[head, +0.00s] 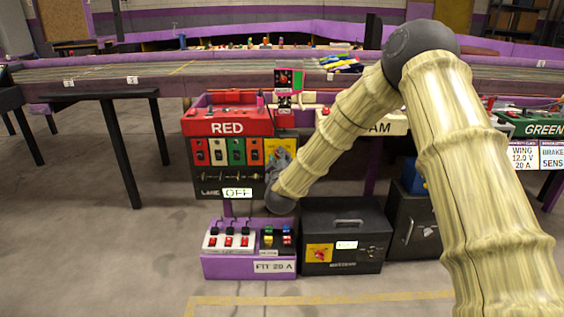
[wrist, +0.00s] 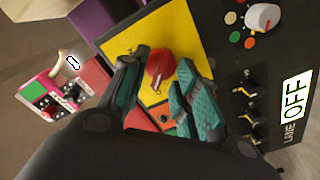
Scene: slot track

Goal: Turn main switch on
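A red rotary knob (wrist: 160,66) sits on a yellow plate (wrist: 192,28) in the wrist view. I take it for the main switch. My gripper (wrist: 160,92) is open, with one teal finger pad to the left of the knob and the other to its lower right. I cannot tell whether either pad touches it. An "OFF" label (wrist: 296,98) shows on the dark panel. In the head view my gripper (head: 280,163) is at the right side of the RED station, covering much of the yellow plate (head: 287,144). The "OFF" label (head: 238,193) is below left of it.
The RED station's red header (head: 227,122) is above several coloured switch plates. A purple box with switches (head: 248,267) and a black case (head: 344,262) stand on the floor below. A white knob (wrist: 262,17) and small black toggles (wrist: 252,117) are close to my right finger.

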